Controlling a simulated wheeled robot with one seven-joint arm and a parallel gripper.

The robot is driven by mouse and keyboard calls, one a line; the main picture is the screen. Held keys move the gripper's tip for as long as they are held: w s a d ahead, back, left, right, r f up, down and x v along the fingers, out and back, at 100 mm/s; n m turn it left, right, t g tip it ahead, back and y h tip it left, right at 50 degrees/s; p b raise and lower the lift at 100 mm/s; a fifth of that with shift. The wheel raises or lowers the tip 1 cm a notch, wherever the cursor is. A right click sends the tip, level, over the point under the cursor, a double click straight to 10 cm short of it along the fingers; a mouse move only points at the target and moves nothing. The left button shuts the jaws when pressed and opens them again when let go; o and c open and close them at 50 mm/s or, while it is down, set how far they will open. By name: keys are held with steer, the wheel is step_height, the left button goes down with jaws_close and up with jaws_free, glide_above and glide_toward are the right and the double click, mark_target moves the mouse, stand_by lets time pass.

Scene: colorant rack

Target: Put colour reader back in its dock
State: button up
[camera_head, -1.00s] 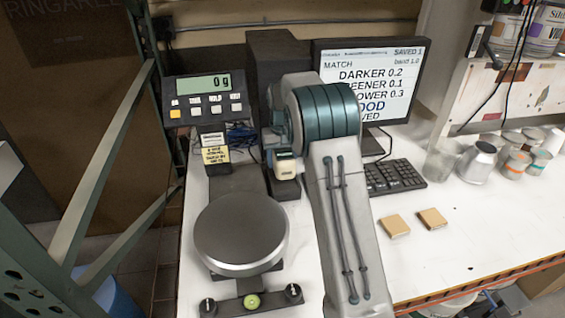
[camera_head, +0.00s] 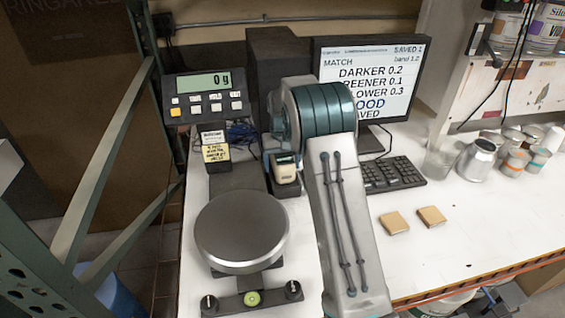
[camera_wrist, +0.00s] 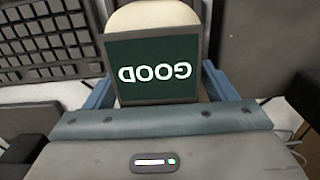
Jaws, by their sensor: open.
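The colour reader (camera_head: 286,172) is a small cream device beside my arm, at the black dock (camera_head: 291,190) in front of the dark tower. In the wrist view the reader (camera_wrist: 152,66) shows a dark screen reading GOOD, upside down. My gripper (camera_wrist: 156,78) is open, with one blue finger on each side of the reader. My arm hides part of the dock, and I cannot tell whether the reader is fully seated.
A scale (camera_head: 242,232) stands in front left, its display (camera_head: 203,84) reading 0 g. A monitor (camera_head: 368,85) and keyboard (camera_head: 394,174) are behind and right. Two small tan blocks (camera_head: 394,223) and several cups (camera_head: 478,160) are on the right. White table between is clear.

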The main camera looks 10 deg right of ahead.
step_height(320, 180, up, 12)
steer(key=shift+b, duration=0.8)
steer(key=s+r+t, duration=0.1)
steer(key=s+r, duration=0.5)
steer(key=s, duration=0.3)
steer(key=s+f+t, duration=0.1)
steer(key=s+f, duration=0.1)
steer(key=s, duration=1.2)
steer(key=s+f+t, duration=0.1)
steer(key=s+f, duration=0.1)
steer(key=s, duration=1.2)
steer(key=shift+f+t, duration=0.2)
steer(key=shift+t, duration=0.1)
steer(key=shift+s+d, duration=0.1)
